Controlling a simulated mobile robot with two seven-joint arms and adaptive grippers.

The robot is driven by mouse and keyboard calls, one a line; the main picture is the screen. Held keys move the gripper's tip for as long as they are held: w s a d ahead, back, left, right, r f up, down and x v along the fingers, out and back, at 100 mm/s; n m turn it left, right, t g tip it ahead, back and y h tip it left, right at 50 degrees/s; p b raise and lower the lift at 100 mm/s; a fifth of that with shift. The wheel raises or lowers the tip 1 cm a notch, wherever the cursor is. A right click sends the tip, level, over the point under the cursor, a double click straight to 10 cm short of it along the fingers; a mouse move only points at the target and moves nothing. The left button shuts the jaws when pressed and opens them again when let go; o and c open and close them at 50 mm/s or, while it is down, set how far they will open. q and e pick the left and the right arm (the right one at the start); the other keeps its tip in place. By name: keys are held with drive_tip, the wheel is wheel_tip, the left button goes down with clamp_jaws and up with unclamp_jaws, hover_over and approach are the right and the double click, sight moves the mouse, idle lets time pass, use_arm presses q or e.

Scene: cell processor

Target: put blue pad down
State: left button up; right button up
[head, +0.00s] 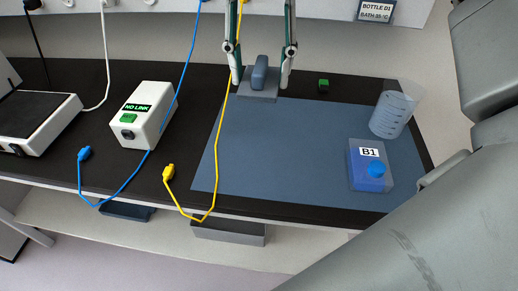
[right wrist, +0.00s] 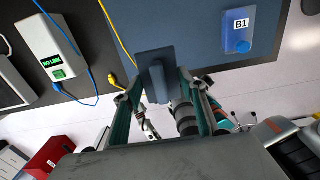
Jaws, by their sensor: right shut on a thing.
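The blue pad (head: 258,94) is a flat grey-blue plate with a rounded upright grip on top. In the head view it is at the back left of the large blue mat (head: 290,145), overlapping the mat's back edge. My right gripper (head: 261,79) comes from above with one finger on each side of the pad and is shut on it. In the right wrist view the pad (right wrist: 150,58) shows between the fingers (right wrist: 158,92). I cannot tell whether the pad touches the surface. My left gripper is not in view.
A white box reading NO LINK (head: 146,115) stands left of the mat. The mat's middle is clear.

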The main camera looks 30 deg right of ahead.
drive_tip(key=b, duration=0.2)
hover_over(260, 164)
wheel_tip(260, 164, down, 15)
drive_tip(key=shift+w+f, duration=0.1)
drive_tip(key=shift+f, duration=0.35)
wheel_tip(260, 164, down, 4)
drive_tip(key=shift+f, duration=0.1)
drive_tip(key=o, duration=1.1)
